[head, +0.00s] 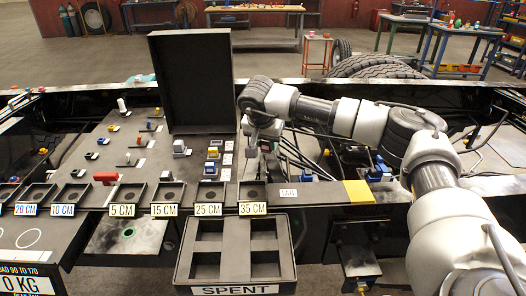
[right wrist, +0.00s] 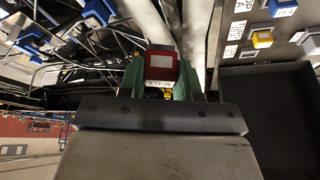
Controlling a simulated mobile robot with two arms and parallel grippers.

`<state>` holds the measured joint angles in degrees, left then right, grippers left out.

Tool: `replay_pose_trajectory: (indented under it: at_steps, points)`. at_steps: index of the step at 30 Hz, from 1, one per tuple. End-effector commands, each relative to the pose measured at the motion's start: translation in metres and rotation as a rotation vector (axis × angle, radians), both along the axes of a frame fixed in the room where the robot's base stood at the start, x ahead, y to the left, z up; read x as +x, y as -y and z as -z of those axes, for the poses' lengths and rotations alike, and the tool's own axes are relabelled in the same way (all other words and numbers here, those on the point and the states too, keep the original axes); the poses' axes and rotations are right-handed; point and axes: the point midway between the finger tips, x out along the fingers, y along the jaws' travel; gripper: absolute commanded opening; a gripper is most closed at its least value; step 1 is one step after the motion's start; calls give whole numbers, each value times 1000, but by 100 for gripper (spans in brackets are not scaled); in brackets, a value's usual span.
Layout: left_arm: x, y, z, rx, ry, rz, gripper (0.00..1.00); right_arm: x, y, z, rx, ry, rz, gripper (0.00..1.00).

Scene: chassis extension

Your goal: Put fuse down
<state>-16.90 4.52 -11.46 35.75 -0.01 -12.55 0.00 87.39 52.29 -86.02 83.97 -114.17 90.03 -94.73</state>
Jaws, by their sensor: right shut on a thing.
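My right gripper (head: 262,138) reaches in from the right and hangs to the right of the upright black panel, above the dark wiring bay. In the right wrist view its green-edged jaws (right wrist: 160,80) are shut on a small dark red fuse (right wrist: 160,66) with a pale square face and a white printed label. In the head view the held fuse is mostly hidden by the gripper. The black tray marked SPENT (head: 235,222) lies below and nearer, with divided compartments that look empty. My left gripper is not seen.
An upright black lid (head: 190,80) stands left of the gripper. A row of fuses (head: 213,150) with white labels lies beside it. Open bins with centimetre labels (head: 208,193) line the front edge. Cables and blue connectors (head: 305,178) fill the bay to the right.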

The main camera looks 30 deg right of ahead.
Motion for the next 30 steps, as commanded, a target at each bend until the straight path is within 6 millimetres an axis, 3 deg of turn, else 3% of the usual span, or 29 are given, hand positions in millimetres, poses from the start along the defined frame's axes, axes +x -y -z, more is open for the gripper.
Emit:
replay_pose_trajectory:
  at_steps: [5,16,27,28,30]
  points:
    - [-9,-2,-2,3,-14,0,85,15,-3,9,0,2,-1,11]
    - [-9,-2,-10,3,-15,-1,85,15,-2,48,0,0,-1,11]
    - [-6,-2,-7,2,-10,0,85,15,-2,54,1,1,0,11]
    - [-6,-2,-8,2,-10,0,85,16,-2,53,0,1,0,38]
    - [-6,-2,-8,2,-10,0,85,15,-2,53,0,1,0,48]
